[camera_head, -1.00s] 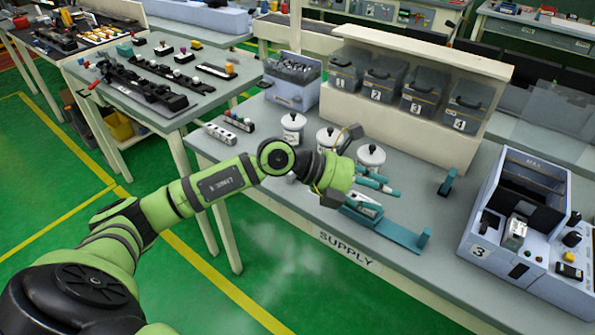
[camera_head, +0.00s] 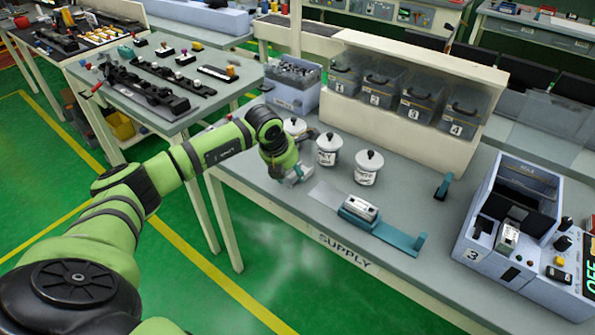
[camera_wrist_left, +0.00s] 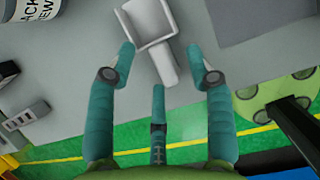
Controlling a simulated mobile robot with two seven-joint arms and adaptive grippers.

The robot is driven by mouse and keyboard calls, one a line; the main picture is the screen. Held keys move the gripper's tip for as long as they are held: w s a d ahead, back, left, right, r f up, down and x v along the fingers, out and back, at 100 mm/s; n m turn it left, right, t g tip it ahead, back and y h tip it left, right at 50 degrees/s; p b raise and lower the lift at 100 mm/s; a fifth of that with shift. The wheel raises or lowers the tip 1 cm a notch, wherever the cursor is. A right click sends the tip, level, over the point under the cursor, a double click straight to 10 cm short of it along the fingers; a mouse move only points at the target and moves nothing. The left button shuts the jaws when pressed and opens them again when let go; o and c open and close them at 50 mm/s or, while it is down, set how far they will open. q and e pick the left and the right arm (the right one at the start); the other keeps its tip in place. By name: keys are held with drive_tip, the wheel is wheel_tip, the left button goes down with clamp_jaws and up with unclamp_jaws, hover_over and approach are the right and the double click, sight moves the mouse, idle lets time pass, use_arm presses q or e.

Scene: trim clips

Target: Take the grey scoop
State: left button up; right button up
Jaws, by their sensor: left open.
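The grey scoop (camera_wrist_left: 150,22) lies on the grey table top in the left wrist view. Its open bowl is at the top of the picture and its handle (camera_wrist_left: 163,66) points down between my fingers. My left gripper (camera_wrist_left: 162,52) is open, with teal fingers on both sides of the handle and a third finger below its end. I cannot tell whether any finger touches it. In the head view my left gripper (camera_head: 294,177) is low at the table's front edge, in front of the left canister, and largely hides the scoop. My right gripper is not in view.
White lidded canisters (camera_head: 329,148) stand just behind the gripper. A teal stand with a small white box (camera_head: 360,208) is to the right. A blue-grey machine marked 3 (camera_head: 480,228) stands farther right. Numbered bins (camera_head: 381,82) line the back.

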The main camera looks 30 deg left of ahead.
use_arm(q)
drive_tip(key=shift+w+f, duration=0.1)
drive_tip(key=shift+f, duration=0.1)
clamp_jaws()
